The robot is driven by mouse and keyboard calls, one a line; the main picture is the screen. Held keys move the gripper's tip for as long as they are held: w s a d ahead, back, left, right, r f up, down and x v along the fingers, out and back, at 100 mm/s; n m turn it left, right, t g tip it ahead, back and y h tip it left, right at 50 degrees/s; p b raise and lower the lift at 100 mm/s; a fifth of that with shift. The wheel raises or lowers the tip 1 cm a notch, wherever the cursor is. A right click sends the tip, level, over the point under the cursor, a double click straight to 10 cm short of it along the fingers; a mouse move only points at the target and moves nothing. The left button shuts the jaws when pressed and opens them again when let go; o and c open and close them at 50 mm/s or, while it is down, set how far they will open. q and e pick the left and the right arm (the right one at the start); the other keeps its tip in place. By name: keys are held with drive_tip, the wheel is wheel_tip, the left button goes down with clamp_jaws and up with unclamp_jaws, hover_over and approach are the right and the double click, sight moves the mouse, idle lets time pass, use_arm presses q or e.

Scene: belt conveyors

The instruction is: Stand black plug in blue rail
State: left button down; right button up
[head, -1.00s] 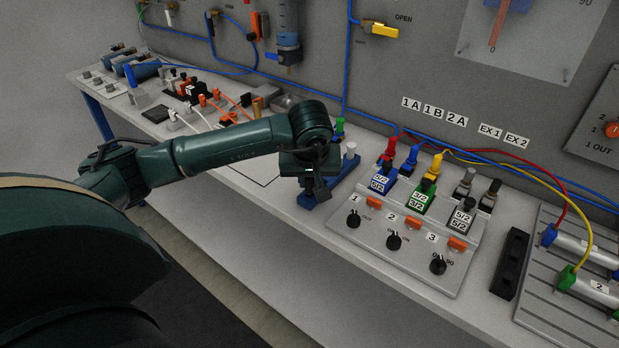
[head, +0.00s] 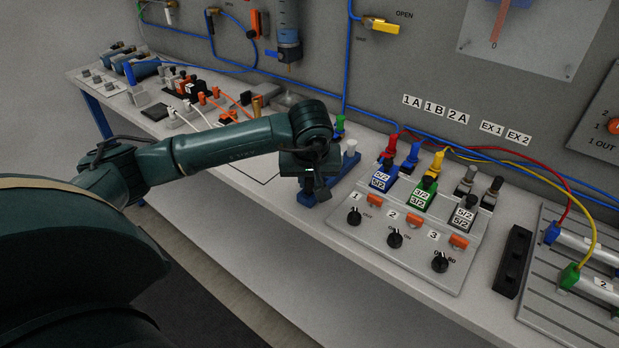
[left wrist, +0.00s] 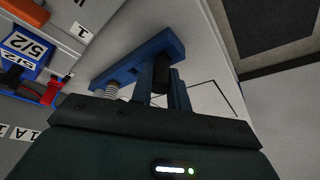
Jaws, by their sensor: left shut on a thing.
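The blue rail (head: 344,184) lies on the bench, partly hidden behind my left gripper (head: 313,192). In the left wrist view the rail (left wrist: 112,76) runs slantwise just beyond the fingers. My left gripper (left wrist: 164,90) is shut on the black plug (left wrist: 162,72), a dark piece between the two fingers. The plug is at the rail, but I cannot tell whether it is seated in it. A white plug (head: 350,148) stands at the rail's other end; its ribbed body (left wrist: 112,91) shows in the left wrist view. My right gripper is not in view.
A valve panel (head: 340,228) with coloured plugs and black knobs lies right of the rail. A dark block (head: 512,262) lies farther right. A green plug (head: 339,124) stands behind the rail. Orange and white plugs (head: 203,99) lie left of my arm.

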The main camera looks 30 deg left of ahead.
use_arm(q)
drive_tip(key=shift+f, duration=0.25)
drive_tip(key=c, duration=1.3)
unclamp_jaws()
drive_tip(key=shift+o, duration=0.6)
drive_tip(key=o, duration=0.3)
